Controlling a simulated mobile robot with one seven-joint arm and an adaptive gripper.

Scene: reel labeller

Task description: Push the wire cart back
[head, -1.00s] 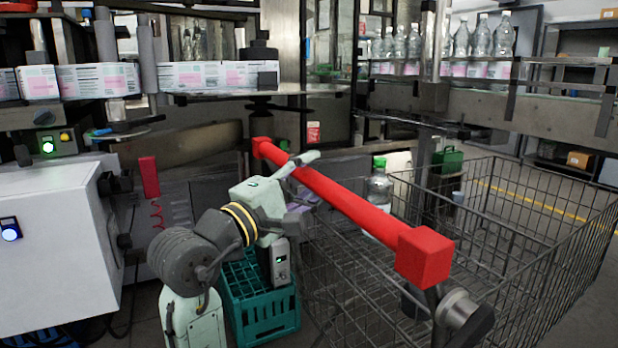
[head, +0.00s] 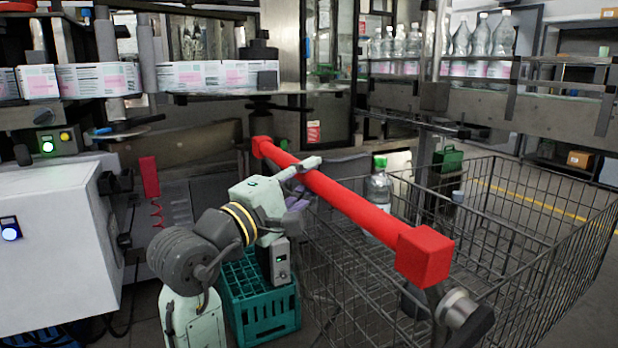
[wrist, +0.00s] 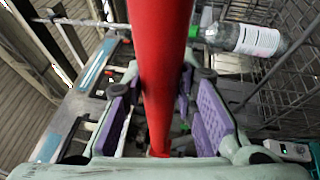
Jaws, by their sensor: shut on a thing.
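The wire cart (head: 540,212) is a large open grey mesh basket at the right of the head view. Its thick red handle bar (head: 350,203) runs along the near left side and ends in a red block. My gripper (head: 305,180) is at the bar's far half, beyond my arm. In the wrist view the red bar (wrist: 160,70) runs between the two purple-padded fingers of my gripper (wrist: 162,115), which are shut on it. The finger contact is partly hidden in the head view.
A bottle with a green cap (head: 379,188) stands in the cart. A teal crate (head: 258,300) is on the floor below my arm. A white cabinet (head: 55,245) is at the left. The labelling machine and conveyor (head: 560,105) with bottles stand behind.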

